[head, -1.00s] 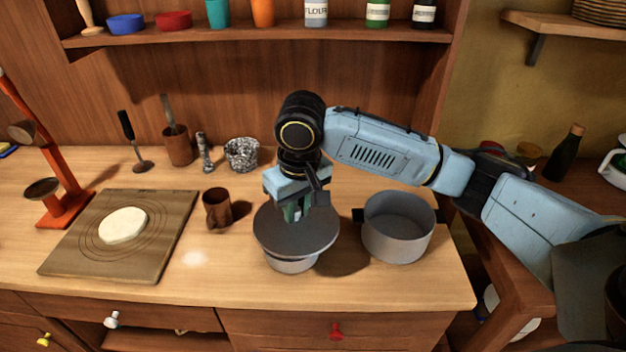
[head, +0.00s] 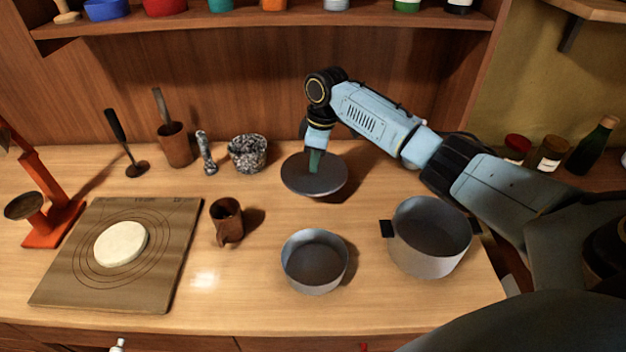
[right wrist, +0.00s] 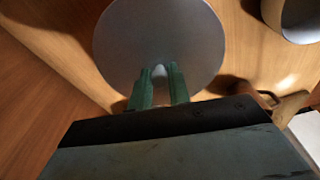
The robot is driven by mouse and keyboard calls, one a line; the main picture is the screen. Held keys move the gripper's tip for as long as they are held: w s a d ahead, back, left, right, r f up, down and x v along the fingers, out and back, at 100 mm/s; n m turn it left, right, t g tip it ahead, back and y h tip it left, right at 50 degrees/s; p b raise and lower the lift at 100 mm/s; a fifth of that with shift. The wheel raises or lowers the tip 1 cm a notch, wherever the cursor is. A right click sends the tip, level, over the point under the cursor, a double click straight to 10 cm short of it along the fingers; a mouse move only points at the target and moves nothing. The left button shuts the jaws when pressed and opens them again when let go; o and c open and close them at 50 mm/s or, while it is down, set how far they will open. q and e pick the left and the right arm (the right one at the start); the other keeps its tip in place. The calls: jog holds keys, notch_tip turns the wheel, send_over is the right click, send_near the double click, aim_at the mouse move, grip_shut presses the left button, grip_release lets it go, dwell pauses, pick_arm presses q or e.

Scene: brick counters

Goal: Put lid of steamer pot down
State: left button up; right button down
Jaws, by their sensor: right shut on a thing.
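The steamer pot lid (head: 316,183) is a grey disc at the back middle of the counter, behind the small pot. My right gripper (head: 315,163) is shut on it from above. In the right wrist view the green fingertips (right wrist: 159,80) meet at the middle of the lid (right wrist: 190,35). I cannot tell whether the lid touches the counter or is just above it. The small grey pot (head: 314,262) stands uncovered in front of the lid. A larger grey pot (head: 430,238) with dark handles stands open to its right. My left gripper is not in view.
A brown cup (head: 227,222) stands left of the small pot. A speckled bowl (head: 247,154), a pestle (head: 206,153) and a wooden holder (head: 175,145) line the back. A board (head: 75,278) with dough (head: 121,244) lies at left. The back right counter is clear below my arm.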

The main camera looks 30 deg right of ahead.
aim_at(315, 178)
notch_tip(315, 178, down, 2)
jog(key=shift+f, duration=0.2)
notch_tip(315, 178, down, 4)
jog(key=shift+r, duration=0.15)
jog(key=c, duration=1.3)
grip_release()
jog(key=shift+f, duration=0.25)
jog(key=shift+b, duration=0.3)
jog(key=r, duration=0.4)
jog(key=r+p, duration=0.1)
jog(key=r, duration=0.3)
jog(key=s+d+r, duration=0.1)
jog(key=r, duration=0.3)
jog(key=shift+r, duration=0.15)
